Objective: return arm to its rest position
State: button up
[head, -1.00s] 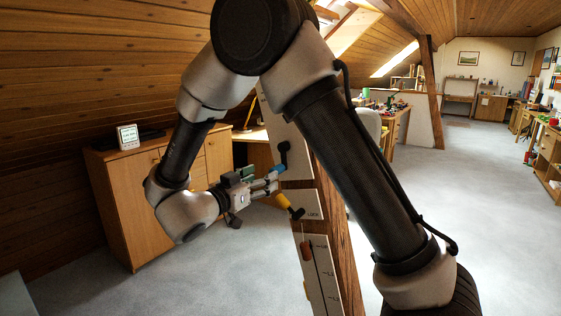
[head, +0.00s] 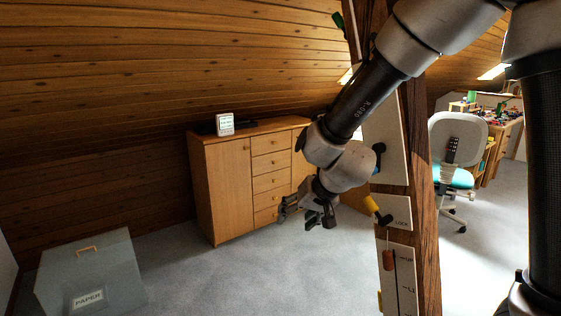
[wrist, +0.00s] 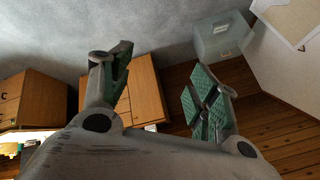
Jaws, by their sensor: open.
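My gripper (head: 303,214) hangs in front of the wooden cabinet in the head view, apart from it, with its fingers pointing down and left. In the wrist view my gripper (wrist: 160,90) shows its green-padded fingers spread wide apart with nothing between them. My arm reaches in from the upper right and bends at the wrist beside the timber brace (head: 417,180). The yellow-handled lever (head: 376,209) on the brace's LOCK plate is to the right of my gripper and apart from it.
The wooden cabinet (head: 224,190) stands behind my gripper with a small display (head: 225,124) on top. A grey PAPER box (head: 90,270) is at the lower left. A red handle (head: 388,260) sits low on the brace. An office chair (head: 456,150) is at right. Floor at centre is clear.

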jog(key=s+d+r+h, duration=0.1)
jog(key=s+d+r, duration=0.3)
jog(key=s+d, duration=0.3)
jog(key=s+d+r+g+h, duration=0.1)
jog(key=s+d+r, duration=0.4)
jog(key=d, duration=0.9)
jog(key=s+d+r+h, duration=0.2)
jog(key=s+d+r, duration=0.2)
jog(key=s+d, duration=0.6)
jog(key=shift+s+d+r+m+h, duration=0.3)
jog(key=shift+s+d+h, duration=0.1)
jog(key=shift+d, duration=0.1)
